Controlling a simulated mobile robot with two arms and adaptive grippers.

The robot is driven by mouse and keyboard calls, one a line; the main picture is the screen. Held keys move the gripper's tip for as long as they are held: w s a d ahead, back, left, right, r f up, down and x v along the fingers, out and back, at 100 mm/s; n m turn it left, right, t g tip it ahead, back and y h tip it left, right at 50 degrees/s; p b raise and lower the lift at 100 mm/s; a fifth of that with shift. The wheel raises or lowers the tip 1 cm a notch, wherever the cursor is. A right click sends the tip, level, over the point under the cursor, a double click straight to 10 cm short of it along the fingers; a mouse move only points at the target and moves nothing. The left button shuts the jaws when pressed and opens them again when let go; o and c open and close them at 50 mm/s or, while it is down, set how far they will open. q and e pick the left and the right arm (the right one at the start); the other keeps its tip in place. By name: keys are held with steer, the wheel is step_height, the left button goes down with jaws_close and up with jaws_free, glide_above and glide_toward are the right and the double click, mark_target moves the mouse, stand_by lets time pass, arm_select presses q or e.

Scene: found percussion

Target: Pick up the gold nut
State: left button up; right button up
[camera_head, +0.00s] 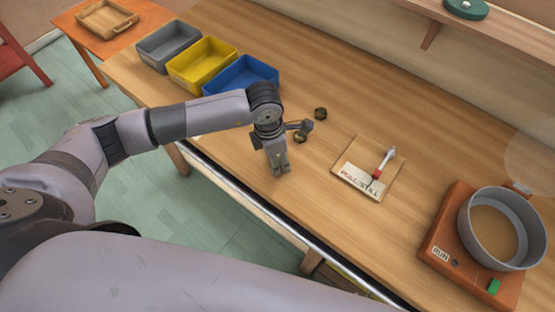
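Two small dark, gold-tinted pieces that look like nuts lie on the wooden workbench (330,80). One nut (320,113) is farther back, and the other nut (300,138) is nearer and partly hidden by my wrist parts. At this size I cannot tell which is the gold nut. My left gripper (280,171) points down over the bench, in front and to the left of the nearer nut. Its fingertips look close together, and I see nothing between them. My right gripper is out of view.
Grey (153,54), yellow (187,74) and blue (225,86) bins stand at the back left. A board (349,158) with a lettered card and a red-and-white tool lies right of the gripper. A metal pan (471,222) sits on an orange unit (437,226) at the right.

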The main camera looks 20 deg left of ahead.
arm_select(q)
jaws_close()
stand_by(0.3)
steer(key=shift+r, duration=0.15)
